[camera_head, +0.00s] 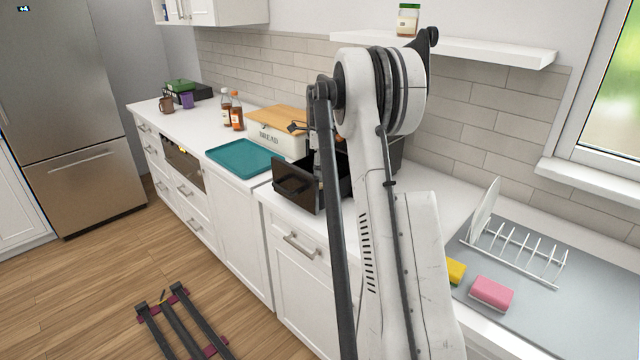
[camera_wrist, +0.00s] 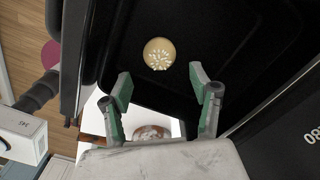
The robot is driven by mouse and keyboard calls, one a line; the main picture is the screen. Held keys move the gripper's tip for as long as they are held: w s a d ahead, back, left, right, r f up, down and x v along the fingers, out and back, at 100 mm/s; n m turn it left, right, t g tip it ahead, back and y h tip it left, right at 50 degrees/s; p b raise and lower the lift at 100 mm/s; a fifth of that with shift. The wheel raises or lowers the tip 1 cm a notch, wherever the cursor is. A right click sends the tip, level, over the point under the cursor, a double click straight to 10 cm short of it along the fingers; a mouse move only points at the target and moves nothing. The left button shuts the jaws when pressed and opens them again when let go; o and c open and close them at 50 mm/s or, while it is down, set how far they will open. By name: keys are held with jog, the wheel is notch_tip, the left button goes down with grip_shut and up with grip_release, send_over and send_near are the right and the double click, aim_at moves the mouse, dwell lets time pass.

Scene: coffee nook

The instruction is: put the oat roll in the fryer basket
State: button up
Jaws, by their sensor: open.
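The oat roll (camera_wrist: 159,53), round and tan with pale flakes on top, lies on the dark floor of the fryer basket (camera_wrist: 215,25) in the wrist view. My gripper (camera_wrist: 158,78) is open, its two green-padded fingers spread apart. In the picture the fingertips are just below the roll, with nothing between them. In the head view the black fryer basket (camera_head: 292,184) is pulled out over the counter's front edge. My arm hides most of the fryer, and the roll is not visible there.
A teal tray (camera_head: 240,158) lies left of the basket, in front of a white bread bin (camera_head: 272,140) with a wooden lid. Sauce bottles (camera_head: 236,112) stand farther left. A dish rack (camera_head: 515,252), pink sponge (camera_head: 491,293) and yellow sponge (camera_head: 455,271) are at the right.

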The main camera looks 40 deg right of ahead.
jog(key=s+a+r+n+t, duration=0.1)
jog(key=a+r+n, duration=0.2)
jog(key=a+r, duration=0.35)
jog(key=s+a+r+n, duration=0.2)
jog(key=a+r+n, duration=0.1)
jog(key=a+r, duration=0.35)
jog(key=s+a+r+n+t+h, duration=0.1)
jog(key=s+a+r+n, duration=0.15)
jog(key=a, duration=0.45)
jog(key=s+a+r+n+t, duration=0.1)
jog(key=s+a+n, duration=0.3)
jog(key=a, duration=0.2)
jog(key=s+a+f+n+t, duration=0.2)
jog(key=s+a+f+n, duration=0.2)
jog(key=s+a+n, duration=0.4)
jog(key=s+a+f+n+t+y, duration=0.1)
jog(key=s+a+f+n+t, duration=0.1)
jog(key=s+a+f+n, duration=0.2)
jog(key=s+a+n, duration=0.3)
jog(key=s+a, duration=0.3)
jog(key=s, duration=0.4)
jog(key=shift+s+a+n, duration=0.3)
jog(key=shift+a+n, duration=0.05)
jog(key=shift+f, duration=0.1)
notch_tip(320, 180, down, 2)
jog(key=b, duration=0.2)
jog(key=shift+f+b, duration=0.2)
jog(key=shift+b, duration=0.1)
